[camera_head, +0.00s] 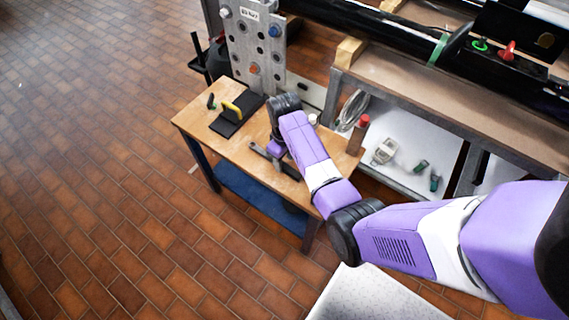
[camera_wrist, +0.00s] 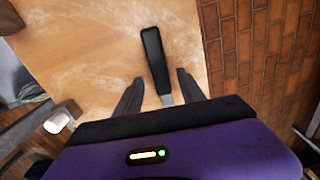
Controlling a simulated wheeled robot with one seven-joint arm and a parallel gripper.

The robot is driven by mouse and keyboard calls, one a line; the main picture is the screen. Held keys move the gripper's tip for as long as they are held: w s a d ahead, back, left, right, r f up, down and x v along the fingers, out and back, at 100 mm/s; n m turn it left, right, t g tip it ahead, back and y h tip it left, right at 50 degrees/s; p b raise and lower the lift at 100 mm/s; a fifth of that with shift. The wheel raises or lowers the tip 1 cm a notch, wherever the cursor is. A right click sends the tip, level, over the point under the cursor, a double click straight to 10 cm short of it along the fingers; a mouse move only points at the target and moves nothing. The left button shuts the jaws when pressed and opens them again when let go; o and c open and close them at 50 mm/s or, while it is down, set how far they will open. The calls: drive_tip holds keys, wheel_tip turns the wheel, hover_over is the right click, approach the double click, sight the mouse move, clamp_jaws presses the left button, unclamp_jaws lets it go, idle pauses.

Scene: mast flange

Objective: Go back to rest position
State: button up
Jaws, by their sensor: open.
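My gripper (camera_head: 276,150) is low over the small wooden table, at the end of my purple arm. In the wrist view the two dark fingers of my gripper (camera_wrist: 158,90) are spread apart. A tool with a black handle (camera_wrist: 154,50) and a short metal part lies on the wooden surface in that view. Its metal end shows in the gap between the fingers, and no finger visibly touches it. Whether the tool lies below the fingers or at their height I cannot tell. In the head view my gripper and arm partly hide this spot.
A grey plate with holes and coloured plugs (camera_head: 253,45) stands behind. A workbench (camera_head: 460,95) and its white lower shelf are to the right. The tiled floor at left is clear.

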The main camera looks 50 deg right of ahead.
drive_tip(key=shift+w+d+r, duration=0.15)
drive_tip(key=shift+r, duration=2.55)
drive_tip(key=shift+w+d, duration=0.2)
drive_tip(key=shift+w, duration=0.15)
drive_tip(key=w+d+r+m+t+h, duration=0.25)
drive_tip(key=w+d+r+t, duration=0.2)
drive_tip(key=w, duration=0.35)
drive_tip(key=s+a+r+t+h, duration=0.2)
drive_tip(key=s+a+r+t, duration=0.15)
drive_tip(key=a+t, duration=0.2)
drive_tip(key=s+a+r+n+t+y, duration=0.15)
drive_tip(key=s+a+r+t, duration=0.25)
drive_tip(key=s+a+r, duration=0.45)
drive_tip(key=s+a+r+n+t+y, duration=0.1)
drive_tip(key=s+a+r+t+y, duration=0.15)
drive_tip(key=s+a+r, duration=0.85)
drive_tip(key=s+f+g, duration=0.1)
drive_tip(key=s+f, duration=0.4)
drive_tip(key=s, duration=0.7)
drive_tip(key=shift+s+a+g, duration=0.2)
drive_tip(key=shift+a+g, duration=0.15)
drive_tip(key=shift+a, duration=0.1)
